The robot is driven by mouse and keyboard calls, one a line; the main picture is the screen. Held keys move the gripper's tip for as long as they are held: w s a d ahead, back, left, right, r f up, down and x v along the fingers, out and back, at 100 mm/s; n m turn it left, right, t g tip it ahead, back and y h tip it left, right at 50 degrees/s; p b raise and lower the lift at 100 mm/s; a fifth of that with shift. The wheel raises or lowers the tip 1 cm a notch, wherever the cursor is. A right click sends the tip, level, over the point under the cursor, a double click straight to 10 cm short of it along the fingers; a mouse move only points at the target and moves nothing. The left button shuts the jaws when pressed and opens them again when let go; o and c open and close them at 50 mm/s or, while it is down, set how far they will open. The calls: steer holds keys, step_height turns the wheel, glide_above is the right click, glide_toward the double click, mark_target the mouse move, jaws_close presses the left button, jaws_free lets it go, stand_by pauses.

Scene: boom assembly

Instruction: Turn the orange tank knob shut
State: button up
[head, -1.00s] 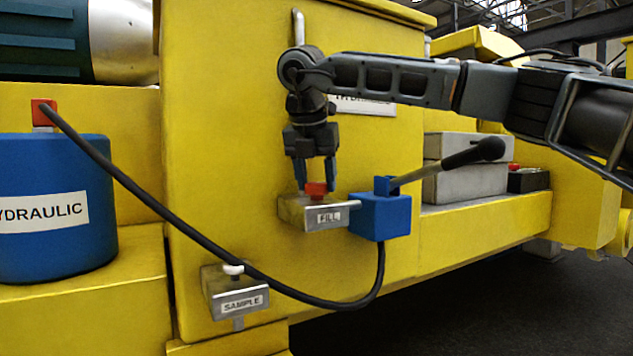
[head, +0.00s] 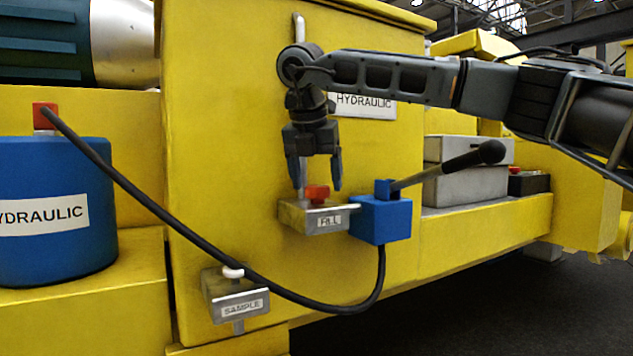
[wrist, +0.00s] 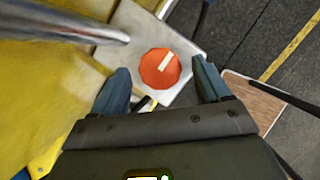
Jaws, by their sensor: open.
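The orange tank knob (head: 317,192) sits on top of the metal block labelled FILL (head: 303,217), on the front of the yellow tank (head: 240,150). In the wrist view the knob (wrist: 160,68) is a round orange disc with a pale slanted mark. My gripper (head: 318,188) points down over it, with its fingers apart. In the wrist view the gripper (wrist: 165,88) has one finger to each side of the knob, with gaps between. I cannot tell how far down the fingertips reach against the knob.
A blue pump block (head: 381,218) with a black-handled lever (head: 450,164) stands right of the FILL block. A black hose (head: 200,222) runs to the blue hydraulic container (head: 55,245). A SAMPLE block (head: 235,297) with a white knob is lower left. A metal pipe (wrist: 65,27) rises beside the knob.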

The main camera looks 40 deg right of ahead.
mark_target(312, 207)
steer(key=v, duration=0.6)
steer(key=shift+r, duration=0.35)
steer(key=shift+a, duration=0.15)
